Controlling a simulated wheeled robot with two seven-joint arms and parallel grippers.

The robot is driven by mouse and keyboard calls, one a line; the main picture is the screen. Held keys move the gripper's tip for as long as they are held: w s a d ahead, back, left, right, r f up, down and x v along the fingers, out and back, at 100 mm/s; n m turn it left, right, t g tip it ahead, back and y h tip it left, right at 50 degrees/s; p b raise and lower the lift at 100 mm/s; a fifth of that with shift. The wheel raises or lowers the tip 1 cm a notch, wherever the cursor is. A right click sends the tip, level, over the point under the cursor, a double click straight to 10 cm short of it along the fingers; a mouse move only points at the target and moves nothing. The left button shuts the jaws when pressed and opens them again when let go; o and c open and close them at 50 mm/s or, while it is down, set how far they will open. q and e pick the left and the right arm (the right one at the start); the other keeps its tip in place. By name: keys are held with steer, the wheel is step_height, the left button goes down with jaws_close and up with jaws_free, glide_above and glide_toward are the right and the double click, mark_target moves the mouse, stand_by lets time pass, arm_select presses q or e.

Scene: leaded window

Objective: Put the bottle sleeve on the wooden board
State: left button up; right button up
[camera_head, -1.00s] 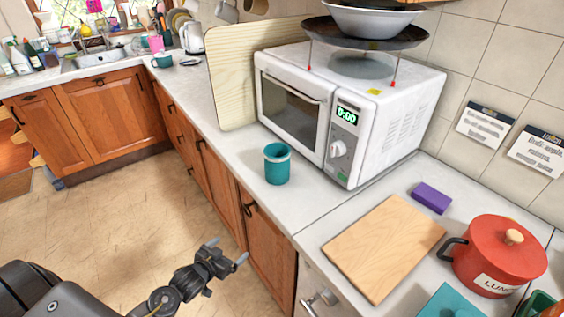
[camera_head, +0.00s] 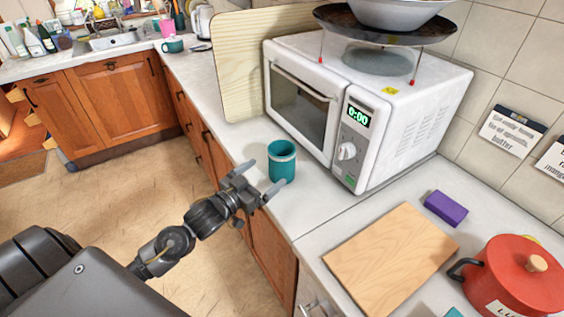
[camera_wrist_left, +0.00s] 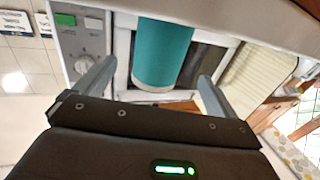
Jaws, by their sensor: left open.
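The bottle sleeve (camera_head: 282,162) is a teal cylinder with a paler rim. It stands upright on the white counter in front of the microwave. In the left wrist view the teal sleeve (camera_wrist_left: 162,55) shows between the two fingers, with space on both sides. My left gripper (camera_head: 256,182) is open and empty, just to the left of and in front of the sleeve, near the counter's edge. The wooden board (camera_head: 390,258) lies flat and bare on the counter to the right. My right gripper is not in view.
A white microwave (camera_head: 400,110) stands behind the sleeve, with a pan and bowl above it. A ridged cream board (camera_head: 236,80) leans beside it. A purple block (camera_head: 446,208) and a red pot (camera_head: 515,278) flank the wooden board. Counter between sleeve and board is clear.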

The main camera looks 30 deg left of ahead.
mark_target(272, 168)
arm_select(q)
steer(key=shift+x, duration=0.8)
steer(key=shift+s, duration=0.15)
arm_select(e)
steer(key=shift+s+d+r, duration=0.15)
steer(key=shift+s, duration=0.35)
arm_select(q)
steer(key=shift+r, duration=0.15)
steer(key=p+x, duration=0.2)
steer(key=x, duration=0.2)
steer(key=shift+w+d, duration=0.15)
steer(key=shift+w, duration=0.45)
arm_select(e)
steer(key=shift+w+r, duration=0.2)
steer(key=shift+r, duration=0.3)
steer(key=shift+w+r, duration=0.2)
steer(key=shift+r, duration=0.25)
arm_select(q)
steer(key=shift+s, duration=0.1)
steer(key=c, duration=1.1)
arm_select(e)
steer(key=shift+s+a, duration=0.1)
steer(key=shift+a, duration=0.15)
